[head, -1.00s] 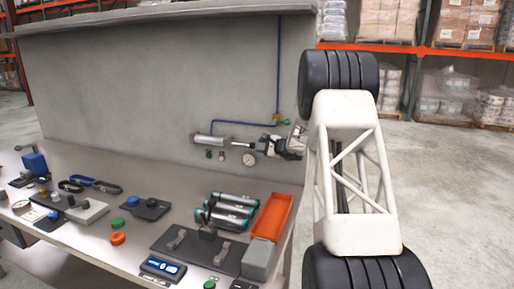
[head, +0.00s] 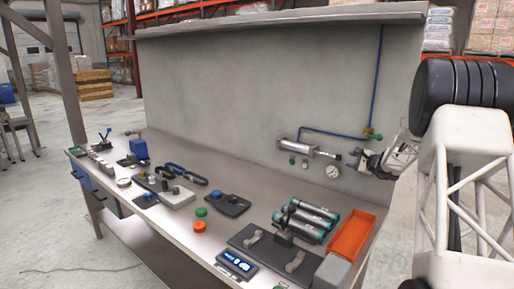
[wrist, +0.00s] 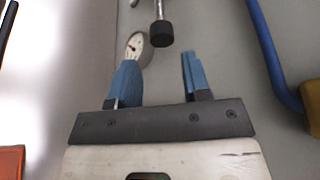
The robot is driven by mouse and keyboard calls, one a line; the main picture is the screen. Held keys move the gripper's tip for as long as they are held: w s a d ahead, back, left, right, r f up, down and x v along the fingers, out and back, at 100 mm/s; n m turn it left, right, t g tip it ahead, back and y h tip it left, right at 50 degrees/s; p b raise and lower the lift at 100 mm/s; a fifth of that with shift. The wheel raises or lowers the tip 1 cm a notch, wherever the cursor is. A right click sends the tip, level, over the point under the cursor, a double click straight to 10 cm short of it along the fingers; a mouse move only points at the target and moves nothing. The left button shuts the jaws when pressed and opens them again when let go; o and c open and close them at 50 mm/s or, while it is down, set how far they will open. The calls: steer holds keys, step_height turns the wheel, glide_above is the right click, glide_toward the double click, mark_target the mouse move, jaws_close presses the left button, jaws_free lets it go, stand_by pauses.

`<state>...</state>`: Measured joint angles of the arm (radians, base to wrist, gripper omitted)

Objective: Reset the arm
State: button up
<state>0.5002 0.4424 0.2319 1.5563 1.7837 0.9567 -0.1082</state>
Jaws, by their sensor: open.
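My white arm shows at the right of the head view. My gripper (wrist: 158,82) shows in the wrist view with its two blue fingers spread apart and nothing between them. In the head view my gripper (head: 364,160) is small and partly hidden near the back panel, close to the air cylinder and gauge. In the wrist view a round gauge (wrist: 137,44) shows behind the left finger, and a rod with a black tip (wrist: 160,34) is just beyond the fingers. I cannot tell how far the fingertips are from them.
The bench (head: 165,225) carries an orange tray (head: 352,236), several teal-ended cylinders (head: 316,221), a scale with a blue display (head: 237,263), and green and orange knobs. A grey panel (head: 250,90) with a blue pipe (head: 379,85) stands behind. Open floor lies left of the bench.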

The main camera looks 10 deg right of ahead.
steer(key=s+a+r+n+g, duration=0.1)
steer(key=s+a+r+n, duration=0.1)
steer(key=s+a+r, duration=0.3)
steer(key=s+a+n+g+y, duration=0.1)
steer(key=s+a+g, duration=0.15)
steer(key=a, duration=0.35)
steer(key=s+a+r+n+g, duration=0.1)
steer(key=s+a+r+n, duration=0.1)
steer(key=s+a+r, duration=0.3)
steer(key=s+a+r+n+g, duration=0.1)
steer(key=s+a+n+g, duration=0.35)
steer(key=s+a, duration=1.05)
steer(key=s+a+f+n+h, duration=0.1)
steer(key=s+n+h, duration=0.1)
steer(key=s, duration=1.1)
steer(key=s+a+f+n+g+h, duration=0.1)
steer(key=s+a+f+n+h, duration=0.1)
steer(key=s, duration=1.1)
steer(key=s+a+f+n+g+h, duration=0.1)
steer(key=s+n+h, duration=0.3)
steer(key=s, duration=0.9)
steer(key=shift+a+f+n, duration=0.45)
steer(key=shift+f+n, duration=0.1)
steer(key=shift+n, duration=0.1)
